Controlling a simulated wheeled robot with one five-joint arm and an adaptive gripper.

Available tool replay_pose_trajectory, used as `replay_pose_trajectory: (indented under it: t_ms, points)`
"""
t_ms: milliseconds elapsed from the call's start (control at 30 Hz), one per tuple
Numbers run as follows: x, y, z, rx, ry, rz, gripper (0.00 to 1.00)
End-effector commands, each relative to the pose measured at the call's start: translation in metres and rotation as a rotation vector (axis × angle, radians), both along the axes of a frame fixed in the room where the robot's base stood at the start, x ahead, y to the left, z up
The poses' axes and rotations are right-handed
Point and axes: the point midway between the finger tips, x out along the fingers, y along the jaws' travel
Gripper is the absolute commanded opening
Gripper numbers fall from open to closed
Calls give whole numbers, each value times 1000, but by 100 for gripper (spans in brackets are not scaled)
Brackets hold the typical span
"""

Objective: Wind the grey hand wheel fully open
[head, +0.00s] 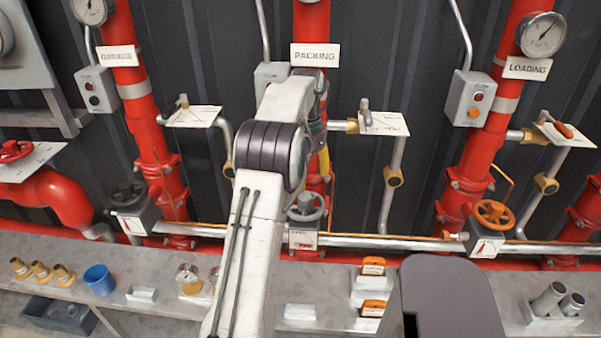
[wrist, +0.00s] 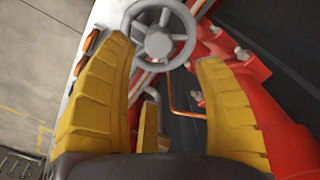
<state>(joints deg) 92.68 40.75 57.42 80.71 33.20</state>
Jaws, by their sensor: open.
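The grey hand wheel (head: 305,207) sits on the horizontal pipe below the PACKING sign, just right of my arm in the head view. In the wrist view the grey wheel (wrist: 158,45) shows spokes and a round hub beyond the fingertips. My gripper (wrist: 166,58) is open and empty, its two yellow ribbed fingers spread apart. The wheel shows in and above the gap between the tips, and I cannot tell whether they touch it. In the head view a yellow finger (head: 323,162) shows above the wheel; my arm hides most of the gripper.
A black wheel (head: 127,193) is to the left and an orange wheel (head: 496,213) to the right. Red pipes (head: 478,130) stand behind. The metal shelf (head: 335,278) below holds a blue cup (head: 99,280), brass fittings (head: 40,271) and orange-labelled items (head: 373,266).

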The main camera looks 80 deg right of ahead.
Motion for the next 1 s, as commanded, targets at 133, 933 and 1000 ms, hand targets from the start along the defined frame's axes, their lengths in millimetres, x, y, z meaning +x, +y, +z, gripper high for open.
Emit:
replay_pose_trajectory:
  t_ms: [133, 933, 1000]
  points:
    - [1, 5, -1, 20, -2, -52, 64]
    - [1, 5, -70, 21, -2, -89, 64]
    - [1, 5, -72, 21, -2, -89, 64]
